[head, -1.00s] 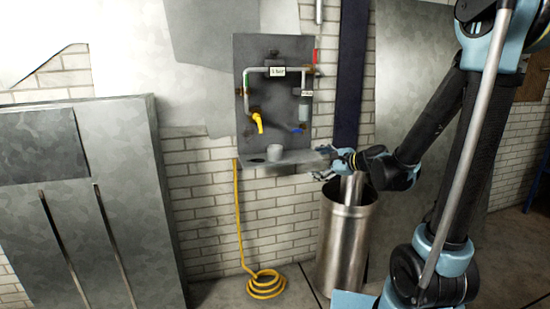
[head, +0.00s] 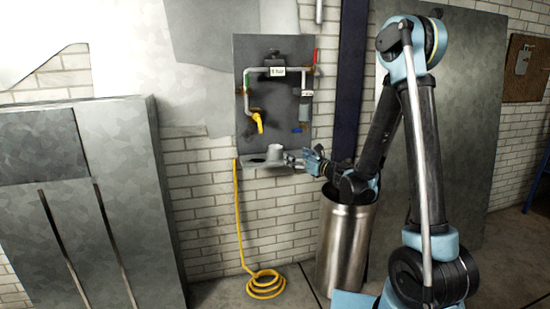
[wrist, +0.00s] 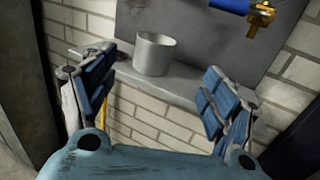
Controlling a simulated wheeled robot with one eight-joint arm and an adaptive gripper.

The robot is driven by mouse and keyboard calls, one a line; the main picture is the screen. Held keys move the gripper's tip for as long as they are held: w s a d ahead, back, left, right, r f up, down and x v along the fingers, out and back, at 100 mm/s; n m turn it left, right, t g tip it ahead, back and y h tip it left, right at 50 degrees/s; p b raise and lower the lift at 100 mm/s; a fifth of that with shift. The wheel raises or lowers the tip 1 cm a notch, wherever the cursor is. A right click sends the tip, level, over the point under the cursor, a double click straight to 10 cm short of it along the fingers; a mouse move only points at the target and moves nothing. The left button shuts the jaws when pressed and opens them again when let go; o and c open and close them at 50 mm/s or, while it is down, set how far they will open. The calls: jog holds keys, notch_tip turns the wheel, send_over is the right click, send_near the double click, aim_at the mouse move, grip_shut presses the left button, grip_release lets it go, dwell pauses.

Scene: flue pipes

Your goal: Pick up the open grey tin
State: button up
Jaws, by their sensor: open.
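The open grey tin (head: 274,152) stands upright on the small grey shelf (head: 262,165) under the tap board. In the wrist view the tin (wrist: 154,54) stands ahead of my gripper, between the lines of its two fingers but beyond their tips. The shelf shows there too (wrist: 180,93). My gripper (head: 300,160) is at the right end of the shelf, to the right of the tin. In the wrist view my gripper (wrist: 155,85) has its blue-padded fingers wide apart with nothing between them. The tin's inside is mostly hidden.
A yellow tap (head: 257,122) hangs above the shelf on the dark board (head: 274,85); a blue-handled tap (wrist: 230,6) is near the upper right. A tall metal bin (head: 343,240) stands below my arm. A yellow hose (head: 265,284) coils on the floor. A grey cabinet (head: 85,200) is left.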

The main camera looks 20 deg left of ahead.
aim_at(281, 150)
jog(key=x, duration=0.9)
jog(key=shift+s+x, duration=0.25)
jog(key=shift+x, duration=2.45)
jog(key=shift+a+f, duration=0.1)
jog(key=shift+f, duration=0.05)
jog(key=c, duration=1.2)
